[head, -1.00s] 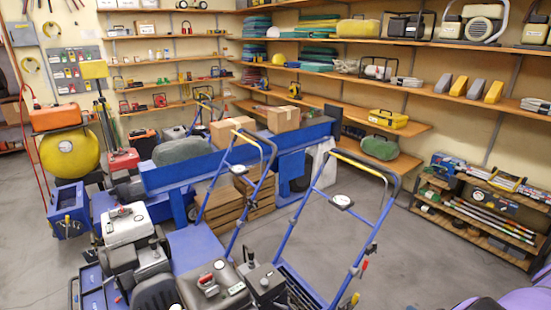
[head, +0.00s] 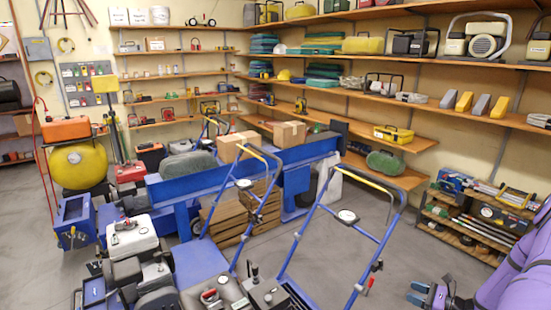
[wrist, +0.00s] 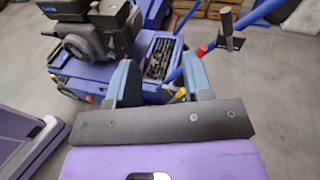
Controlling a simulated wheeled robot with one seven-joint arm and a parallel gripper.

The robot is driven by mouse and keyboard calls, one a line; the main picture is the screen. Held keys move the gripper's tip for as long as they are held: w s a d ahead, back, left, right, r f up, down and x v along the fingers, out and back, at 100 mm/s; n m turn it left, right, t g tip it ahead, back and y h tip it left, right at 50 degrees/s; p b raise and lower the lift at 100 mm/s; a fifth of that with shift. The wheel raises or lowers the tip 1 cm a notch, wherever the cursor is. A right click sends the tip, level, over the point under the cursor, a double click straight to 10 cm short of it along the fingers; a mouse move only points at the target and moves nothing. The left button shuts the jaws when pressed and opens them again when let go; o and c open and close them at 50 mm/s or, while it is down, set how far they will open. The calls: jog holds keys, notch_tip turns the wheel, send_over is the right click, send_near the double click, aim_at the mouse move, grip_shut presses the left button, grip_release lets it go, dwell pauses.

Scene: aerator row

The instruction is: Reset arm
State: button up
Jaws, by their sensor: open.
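My gripper (head: 416,293) shows at the lower right of the head view, at the end of my purple arm. In the wrist view my gripper (wrist: 160,82) has its two blue-grey fingers apart, with nothing held between them. The fingers point toward a blue aerator machine (wrist: 85,72) with a dark engine. Most of my arm is cut off by the right edge of the head view.
Blue-handled aerators (head: 346,217) stand in a row at the front. A low shelf rack (head: 470,222) stands at the right. Cardboard boxes (head: 290,133) rest on a blue machine. Wall shelves hold cases and tools. Grey floor is clear between the aerators and the rack.

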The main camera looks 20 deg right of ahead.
jog(key=w+a+r+n+g+y, duration=0.15)
jog(key=a+r+n+g, duration=0.25)
jog(key=r, duration=0.5)
jog(key=w+a+r+n+g, duration=0.3)
jog(key=a+r+n, duration=0.15)
jog(key=r, duration=0.55)
jog(key=w+a+r+n+g, duration=0.2)
jog(key=a+r+n+g, duration=0.2)
jog(key=r, duration=0.5)
jog(key=s+a+r+n+g+h, duration=0.1)
jog(key=s+a+r+n+h, duration=0.25)
jog(key=a+r, duration=0.35)
jog(key=s+a+r+n+g+h, duration=0.15)
jog(key=a+r+n, duration=0.3)
jog(key=r, duration=0.55)
jog(key=s+a+r+n+t+h, duration=0.2)
jog(key=s+a+r+n, duration=0.1)
jog(key=s, duration=0.6)
jog(key=s+a+r+n+t+h, duration=0.3)
jog(key=s+a+r, duration=0.3)
jog(key=s+r, duration=0.2)
jog(key=shift+s+a+n+h, duration=0.15)
jog(key=shift+s+n+h, duration=0.2)
jog(key=shift+s+n, duration=0.55)
